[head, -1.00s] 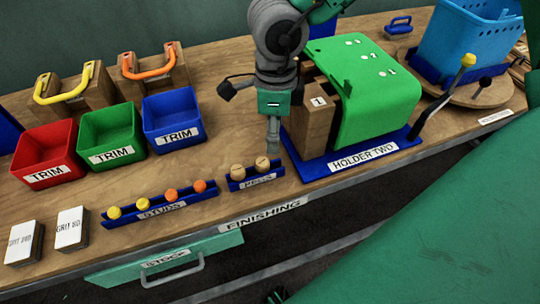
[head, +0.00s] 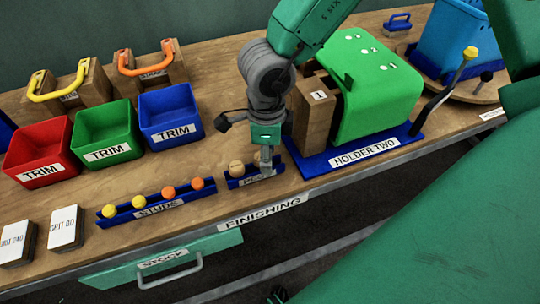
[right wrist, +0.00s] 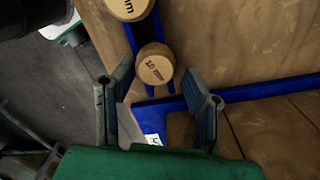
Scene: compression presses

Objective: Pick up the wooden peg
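The blue peg tray (head: 233,183), with a partly covered label, sits near the table's front edge. One round wooden peg (head: 236,167) shows at its left end in the head view; the other is hidden behind my right gripper (head: 267,170). In the right wrist view, a wooden peg (right wrist: 155,63) marked in mm shows between the fingertips of the open right gripper (right wrist: 157,70), with no clear contact. The second wooden peg (right wrist: 130,8) shows at the top edge, beyond the fingers. My left gripper is not in view.
The blue base of Holder Two (head: 330,160), with a wooden block (head: 315,112) and green cover (head: 375,85), stands close right of my right gripper. The studs tray (head: 157,209) lies to the left. Trim bins (head: 105,130) stand farther left.

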